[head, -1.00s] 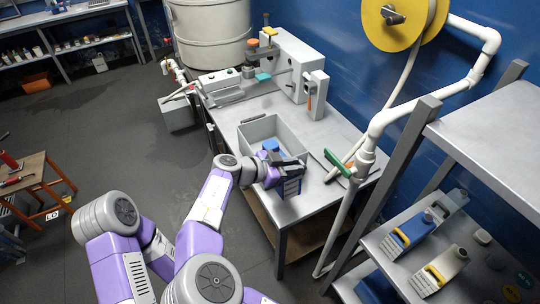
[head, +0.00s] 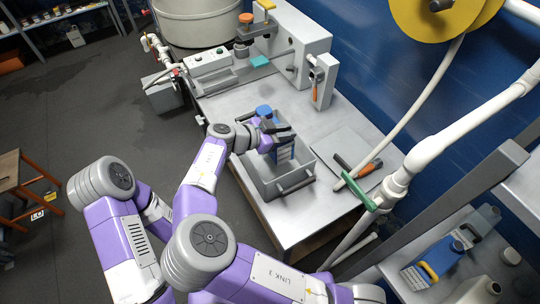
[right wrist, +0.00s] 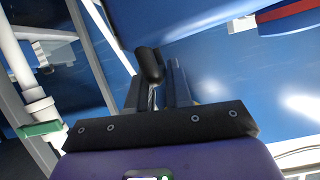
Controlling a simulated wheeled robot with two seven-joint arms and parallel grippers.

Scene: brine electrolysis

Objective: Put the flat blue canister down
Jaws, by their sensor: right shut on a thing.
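The flat blue canister (head: 284,150) is in my right gripper (head: 274,128) in the head view. In the right wrist view the dark fingers (right wrist: 162,82) show close up against large blue surfaces, and which of these is canister is unclear. My left gripper is out of view.
A flat grey plate (head: 345,150) with an orange-handled tool (head: 365,165) lies right of the bin. A white pipe (head: 405,175) with a green lever stands at the table's right edge. More canisters (head: 425,275) stand on the lower right shelf. Bare table lies behind the bin.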

